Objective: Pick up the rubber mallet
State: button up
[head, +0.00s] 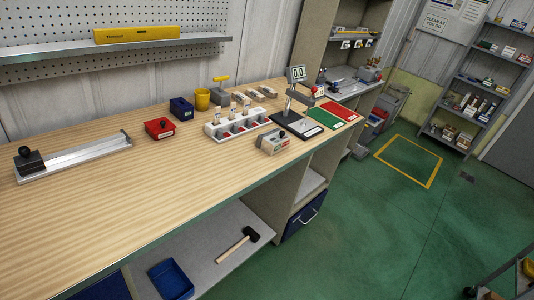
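The rubber mallet (239,243) lies on the lower shelf under the workbench. It has a black head at its upper right end and a pale wooden handle running down to the left. It lies flat, with nothing touching it. My gripper does not show in the head view.
A blue tray (171,280) sits left of the mallet on the lower shelf (205,253). The workbench top (120,195) overhangs the shelf. A blue drawer (304,217) stands right of the shelf. The green floor (370,220) in front is clear; a cart shows at bottom right.

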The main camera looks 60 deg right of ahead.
aim_at(251, 235)
jog(key=z, duration=0.05)
jog(key=k, duration=0.9)
jog(key=z, duration=1)
jog(key=i, duration=0.5)
jog(key=u, duration=0.15)
